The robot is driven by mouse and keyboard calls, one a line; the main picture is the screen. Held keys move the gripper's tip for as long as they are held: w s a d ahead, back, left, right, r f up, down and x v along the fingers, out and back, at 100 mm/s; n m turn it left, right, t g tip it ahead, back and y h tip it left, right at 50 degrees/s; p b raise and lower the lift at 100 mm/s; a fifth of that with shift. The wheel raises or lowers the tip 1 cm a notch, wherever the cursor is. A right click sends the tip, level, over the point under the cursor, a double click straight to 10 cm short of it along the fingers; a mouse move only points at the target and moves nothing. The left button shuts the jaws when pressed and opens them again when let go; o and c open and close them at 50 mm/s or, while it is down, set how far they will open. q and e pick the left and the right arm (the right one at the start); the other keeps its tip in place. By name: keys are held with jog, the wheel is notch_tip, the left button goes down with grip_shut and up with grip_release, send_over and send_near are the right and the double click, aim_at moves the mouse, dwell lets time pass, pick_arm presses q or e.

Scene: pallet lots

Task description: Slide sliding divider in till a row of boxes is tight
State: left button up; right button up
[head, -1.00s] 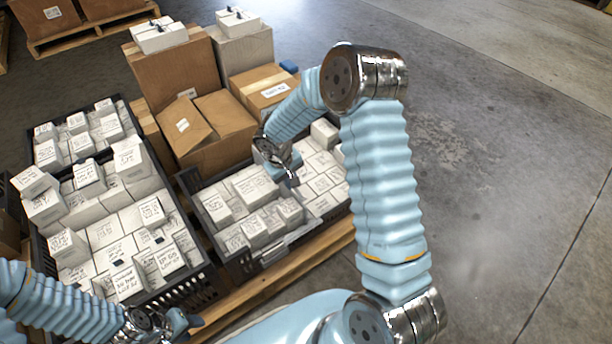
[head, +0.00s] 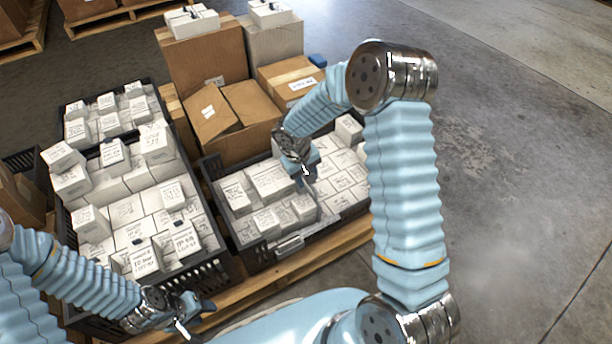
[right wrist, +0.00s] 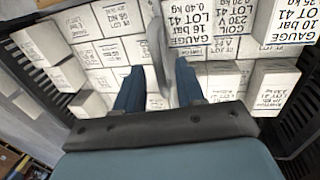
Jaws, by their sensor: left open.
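The right-hand dark crate (head: 247,262) holds several white labelled boxes. A row of boxes (head: 272,180) lies left of my right gripper, and more boxes (head: 345,178) lie to its right. My right gripper (head: 306,176) reaches down into this crate. In the right wrist view its blue fingers (right wrist: 158,80) stand apart, one on each side of a thin grey upright piece, which looks like the sliding divider (right wrist: 156,48). Contact with it is not clear. The divider's lower part is hidden among the boxes. My left gripper (head: 192,312) is open and empty near the left crate's front corner.
A left crate (head: 205,278) is heaped with white boxes, some standing above its rim. Brown cartons (head: 205,62) stand behind the right-hand crate, one with open flaps. Both crates are on a wooden pallet (head: 335,243). The floor (head: 520,200) to the right is clear.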

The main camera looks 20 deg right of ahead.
pick_arm(q)
jog(key=shift+p+v, duration=0.85)
pick_arm(e)
notch_tip(320, 180, up, 14)
jog(key=a, duration=0.2)
jog(key=shift+a+f, duration=0.25)
jog(key=shift+a, duration=0.1)
pick_arm(q)
jog(key=shift+w+d, duration=0.1)
jog(key=shift+d, duration=0.1)
pick_arm(e)
jog(key=shift+s, duration=0.1)
